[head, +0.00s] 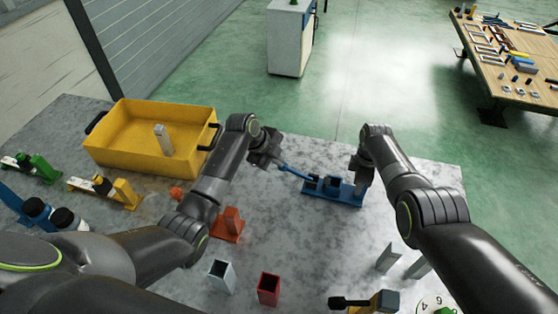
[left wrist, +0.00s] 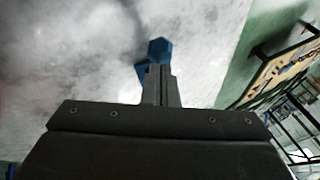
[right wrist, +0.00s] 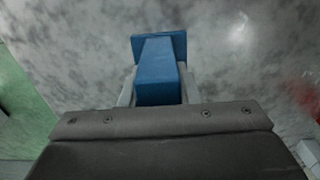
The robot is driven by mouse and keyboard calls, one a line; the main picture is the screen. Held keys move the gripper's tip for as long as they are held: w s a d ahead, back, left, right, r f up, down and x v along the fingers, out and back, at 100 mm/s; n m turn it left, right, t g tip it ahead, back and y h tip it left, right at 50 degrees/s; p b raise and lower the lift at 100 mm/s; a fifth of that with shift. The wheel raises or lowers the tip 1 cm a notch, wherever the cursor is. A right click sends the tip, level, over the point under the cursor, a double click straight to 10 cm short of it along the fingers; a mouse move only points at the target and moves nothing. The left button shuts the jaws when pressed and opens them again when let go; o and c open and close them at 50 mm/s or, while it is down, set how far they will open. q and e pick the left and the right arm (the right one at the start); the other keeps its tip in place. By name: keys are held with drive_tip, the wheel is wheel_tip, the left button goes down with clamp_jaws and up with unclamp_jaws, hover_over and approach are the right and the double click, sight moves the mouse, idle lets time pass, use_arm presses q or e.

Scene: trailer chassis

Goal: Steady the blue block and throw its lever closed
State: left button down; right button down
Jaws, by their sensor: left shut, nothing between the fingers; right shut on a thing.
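The blue block (head: 345,194) stands on the grey table toward its far right, on a flat blue base with blue uprights. Its blue lever (head: 296,173) sticks out to the left, toward my left gripper. My left gripper (head: 277,161) is shut and empty, with its fingertips at or very near the lever's free end. In the left wrist view the lever's knob (left wrist: 159,50) shows just beyond the shut fingertips; contact cannot be told. My right gripper (head: 359,187) is shut on the block's right end, and the blue part shows between its fingers in the right wrist view (right wrist: 157,75).
A yellow bin (head: 110,158) with a grey piece inside stands at the far left. Green, yellow and orange lever blocks (head: 228,224) sit left. Open white (head: 221,275) and red (head: 269,289) boxes stand in front. The table between them and the blue block is clear.

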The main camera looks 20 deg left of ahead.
use_arm(q)
drive_tip(key=v, duration=1.3)
drive_tip(key=shift+s+d+r, duration=0.2)
drive_tip(key=shift+s+d, duration=0.1)
drive_tip(key=shift+s, duration=0.15)
use_arm(e)
drive_tip(key=c, duration=0.8)
unclamp_jaws()
use_arm(q)
drive_tip(key=shift+r, duration=0.1)
use_arm(e)
drive_tip(key=shift+o, duration=0.2)
drive_tip(key=shift+r, duration=0.1)
